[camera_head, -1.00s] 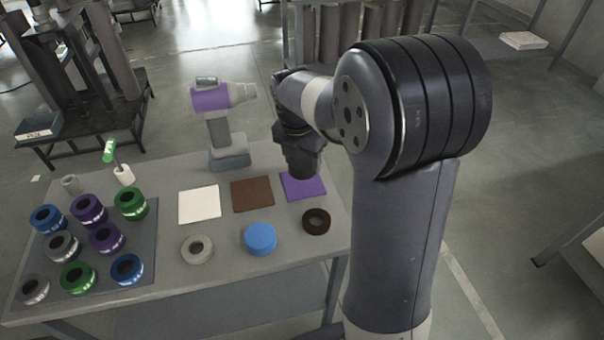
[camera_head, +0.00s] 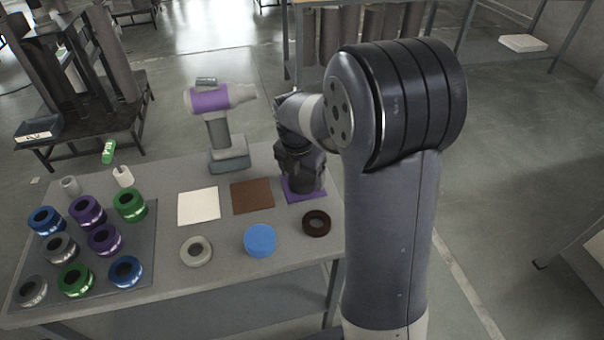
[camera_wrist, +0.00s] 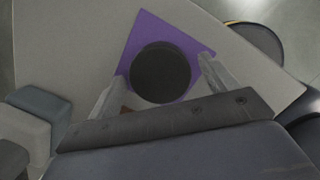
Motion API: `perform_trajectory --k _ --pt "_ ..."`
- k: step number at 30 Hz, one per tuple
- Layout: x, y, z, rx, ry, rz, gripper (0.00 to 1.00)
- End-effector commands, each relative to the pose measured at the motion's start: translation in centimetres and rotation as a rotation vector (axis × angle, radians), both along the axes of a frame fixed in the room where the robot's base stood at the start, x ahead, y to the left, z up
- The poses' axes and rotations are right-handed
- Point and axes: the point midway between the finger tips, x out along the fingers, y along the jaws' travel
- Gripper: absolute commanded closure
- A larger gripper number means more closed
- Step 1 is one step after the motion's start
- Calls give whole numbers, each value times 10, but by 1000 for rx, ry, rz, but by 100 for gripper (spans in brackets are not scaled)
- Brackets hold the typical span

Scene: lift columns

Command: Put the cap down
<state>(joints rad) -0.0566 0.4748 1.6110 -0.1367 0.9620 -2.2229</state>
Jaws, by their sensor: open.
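A dark round cap (camera_wrist: 161,72) rests flat on the purple square mat (camera_wrist: 150,30) in the wrist view. My gripper (camera_wrist: 162,73) is open, with one finger on each side of the cap; a gap shows at the right finger, and I cannot tell whether the left finger touches it. In the head view my gripper (camera_head: 302,182) is down over the purple mat (camera_head: 291,193) at the table's back right, and hides the cap there.
A white mat (camera_head: 199,206) and a brown mat (camera_head: 252,196) lie to the left. A grey ring (camera_head: 196,251), a blue cap (camera_head: 260,240) and a dark ring (camera_head: 316,223) lie in front. A purple-grey drill (camera_head: 217,125) stands behind. Several coloured rings fill a dark tray (camera_head: 145,245) at left.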

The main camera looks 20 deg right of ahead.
Motion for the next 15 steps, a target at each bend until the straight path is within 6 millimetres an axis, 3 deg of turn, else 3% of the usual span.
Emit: perform_trajectory --k 8,15 --pt "0 0 5 0 -1 0 19" --pt "-3 4 44 0 -6 1 19"
